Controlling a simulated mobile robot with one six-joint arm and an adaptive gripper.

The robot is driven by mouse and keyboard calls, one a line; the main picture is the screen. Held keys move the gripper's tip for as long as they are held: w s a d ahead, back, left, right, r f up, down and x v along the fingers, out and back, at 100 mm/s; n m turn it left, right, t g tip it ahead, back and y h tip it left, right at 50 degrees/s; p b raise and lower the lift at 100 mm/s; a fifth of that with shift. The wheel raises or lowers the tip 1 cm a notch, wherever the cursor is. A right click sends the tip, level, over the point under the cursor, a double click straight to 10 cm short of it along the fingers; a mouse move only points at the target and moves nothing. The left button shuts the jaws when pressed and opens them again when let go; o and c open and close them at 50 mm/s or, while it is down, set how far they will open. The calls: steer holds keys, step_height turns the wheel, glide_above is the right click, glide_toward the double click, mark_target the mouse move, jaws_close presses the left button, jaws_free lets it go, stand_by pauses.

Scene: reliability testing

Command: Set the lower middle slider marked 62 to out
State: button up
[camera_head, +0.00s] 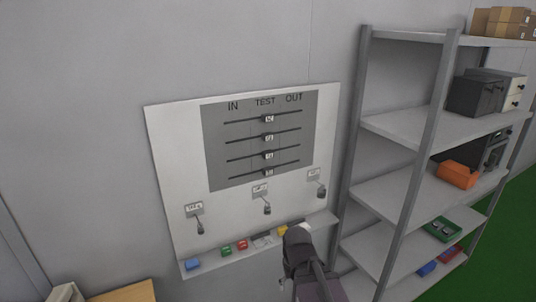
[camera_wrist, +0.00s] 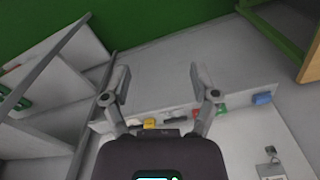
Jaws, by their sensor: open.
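A grey slider panel (camera_head: 215,150) with IN at left, TEST in the middle and OUT at right is on a white wall board (camera_head: 170,150). Several sliders are stacked on it. The lower middle slider (camera_head: 269,155), third from the top, has its small pale marked knob near the middle of its track, under TEST; its number is too small to read surely. My arm shows below the panel in the head view, its fingertips hard to make out. In the wrist view my gripper (camera_wrist: 159,82) is open and empty, over the board's ledge, away from the sliders.
The ledge (camera_head: 215,259) holds a blue block (camera_head: 193,264), a green block (camera_head: 226,250), a red block (camera_head: 242,244) and a yellow block (camera_head: 282,231). Hanging padlocks (camera_head: 200,227) are below the panel. A metal shelf rack (camera_head: 400,125) stands close at right. Wall space left is clear.

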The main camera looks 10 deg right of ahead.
steer(key=w+a+r+n+t+y, duration=0.3)
steer(key=w+a+y, duration=0.15)
steer(key=w, duration=0.45)
steer(key=t+y+p, duration=0.1)
steer(key=t+p, duration=0.2)
steer(key=t, duration=1.1)
glide_toward(269, 154)
steer(key=v, duration=0.3)
steer(key=shift+w+d+f+n, duration=0.1)
steer(key=shift+w+n, duration=0.15)
steer(key=shift+n, duration=0.05)
steer(key=x, duration=1.3)
steer(key=shift+w+a, duration=0.2)
steer(key=shift+w, duration=0.15)
